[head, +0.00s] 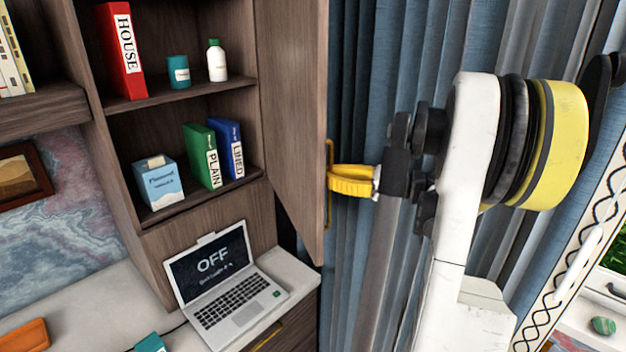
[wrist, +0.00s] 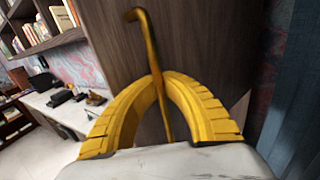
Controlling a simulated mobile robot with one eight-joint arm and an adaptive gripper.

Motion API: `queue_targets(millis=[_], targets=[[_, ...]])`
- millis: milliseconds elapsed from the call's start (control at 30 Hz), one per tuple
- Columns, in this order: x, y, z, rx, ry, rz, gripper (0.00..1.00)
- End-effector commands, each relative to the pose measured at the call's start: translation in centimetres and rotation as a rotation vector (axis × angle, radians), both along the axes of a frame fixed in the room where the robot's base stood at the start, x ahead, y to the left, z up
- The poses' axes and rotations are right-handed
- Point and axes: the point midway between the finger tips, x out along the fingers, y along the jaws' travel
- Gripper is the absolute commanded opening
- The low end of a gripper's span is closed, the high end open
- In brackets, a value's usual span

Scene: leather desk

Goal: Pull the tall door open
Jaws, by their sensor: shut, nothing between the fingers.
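The tall door (head: 288,110) is a dark wood panel on the right side of the cabinet. It stands swung outward, with the shelves behind it in view. Its long brass handle (head: 329,215) runs upright near the outer edge; the handle (wrist: 140,30) also shows in the wrist view. My gripper (head: 333,180) has yellow fingers, shut with their tips together at the handle. In the wrist view the fingers (wrist: 157,80) form an arch, and the handle crosses the arch at its tips. Whether they touch it is unclear.
The open shelves hold a red book (head: 121,50), a green book (head: 201,155) and a small box (head: 158,181). A laptop (head: 225,280) sits on the desk below. Blue curtains (head: 365,80) hang right of the door, behind my arm.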

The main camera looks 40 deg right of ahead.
Motion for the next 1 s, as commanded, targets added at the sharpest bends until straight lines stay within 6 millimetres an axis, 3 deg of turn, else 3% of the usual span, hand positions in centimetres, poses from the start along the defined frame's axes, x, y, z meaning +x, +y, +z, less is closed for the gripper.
queue_targets(millis=[400, 433, 533, 833, 1000], targets=[[-0.3, -0.1, -0.3, -0.003, 0.007, 0.005, 0.00], [-0.3, -0.1, -0.3, -0.003, 0.007, 0.005, 0.04], [-0.3, -0.2, -0.3, -0.002, 0.006, 0.004, 0.32], [-0.4, -0.4, -0.1, -0.001, 0.003, 0.002, 0.32], [-2.5, -1.6, -0.1, -0.001, 0.003, -0.001, 0.32]])
